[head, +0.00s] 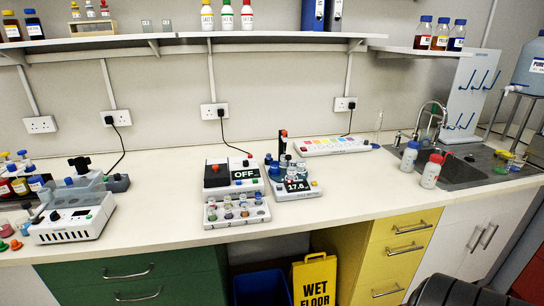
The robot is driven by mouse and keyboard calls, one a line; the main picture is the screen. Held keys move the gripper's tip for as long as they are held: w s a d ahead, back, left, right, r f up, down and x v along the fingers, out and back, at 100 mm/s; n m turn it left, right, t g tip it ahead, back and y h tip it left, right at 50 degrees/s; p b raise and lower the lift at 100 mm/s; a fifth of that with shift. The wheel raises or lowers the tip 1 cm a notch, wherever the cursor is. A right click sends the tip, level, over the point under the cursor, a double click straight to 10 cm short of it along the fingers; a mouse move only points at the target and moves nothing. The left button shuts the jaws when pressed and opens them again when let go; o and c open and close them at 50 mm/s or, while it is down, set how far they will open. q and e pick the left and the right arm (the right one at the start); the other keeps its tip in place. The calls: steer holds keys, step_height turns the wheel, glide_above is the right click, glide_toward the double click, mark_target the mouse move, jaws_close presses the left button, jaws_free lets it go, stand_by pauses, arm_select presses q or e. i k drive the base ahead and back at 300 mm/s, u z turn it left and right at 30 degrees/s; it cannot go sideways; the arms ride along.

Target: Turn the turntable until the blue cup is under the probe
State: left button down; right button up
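The turntable device (294,190) stands on the bench right of centre, a small white unit with a dark display reading about 17.8. A dark upright post with a red top (283,146) rises at its back and appears to carry the probe. Several small cups crowd around the post. A bluish cup (274,169) seems to be at the left of the group, but the cups are too small to tell their colours surely. Which cup is under the probe tip cannot be told. Neither of my grippers is in view.
Left of the turntable stand a unit reading OFF (245,174) and a rack of small vials (236,211). A colour-patched white panel (332,145) lies behind. White bottles (431,171) stand by the sink (462,170). The bench front (350,190) right of the turntable is clear.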

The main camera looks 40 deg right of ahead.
mark_target(280, 178)
steer(key=z, duration=0.55)
steer(key=i, duration=0.9)
steer(key=z, duration=0.95)
